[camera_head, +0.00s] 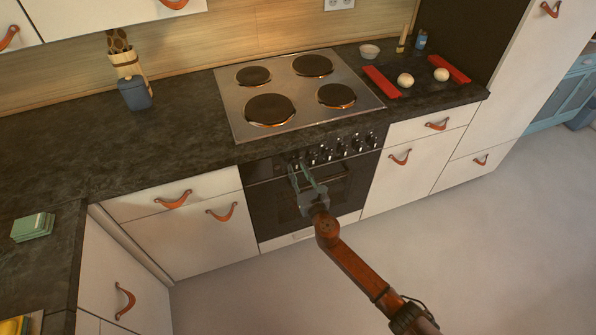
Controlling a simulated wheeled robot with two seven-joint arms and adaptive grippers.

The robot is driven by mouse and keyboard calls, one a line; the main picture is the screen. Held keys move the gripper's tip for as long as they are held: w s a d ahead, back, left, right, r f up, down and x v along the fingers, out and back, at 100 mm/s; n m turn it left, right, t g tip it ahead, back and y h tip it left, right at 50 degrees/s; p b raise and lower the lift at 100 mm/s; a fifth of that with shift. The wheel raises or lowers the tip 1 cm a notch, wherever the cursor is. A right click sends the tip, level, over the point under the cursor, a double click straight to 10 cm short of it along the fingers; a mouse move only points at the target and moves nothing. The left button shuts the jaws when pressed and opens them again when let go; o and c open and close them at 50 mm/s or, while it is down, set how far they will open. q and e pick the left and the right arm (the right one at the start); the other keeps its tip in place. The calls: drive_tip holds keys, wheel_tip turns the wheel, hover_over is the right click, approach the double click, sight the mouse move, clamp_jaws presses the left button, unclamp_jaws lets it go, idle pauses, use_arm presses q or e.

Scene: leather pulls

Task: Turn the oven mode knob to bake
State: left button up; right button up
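The oven (345,190) is built in under the cooktop, with a dark glass door. A row of several dark knobs (341,149) runs along its front panel. Which one is the mode knob, and its markings, are too small to tell. My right gripper (296,168) reaches up from below, in front of the oven's upper left part. Its two fingers are apart, with the tips close to the leftmost knob, which they partly hide. I cannot tell whether they touch it. My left gripper is not in view.
The cooktop (240,123) with dark round plates lies above the oven. White cabinets (215,238) with leather pulls flank it. A blue jar (135,93) stands on the left counter; a red-handled board (381,82) lies at the right. The floor (480,250) in front is clear.

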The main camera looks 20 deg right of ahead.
clamp_jaws()
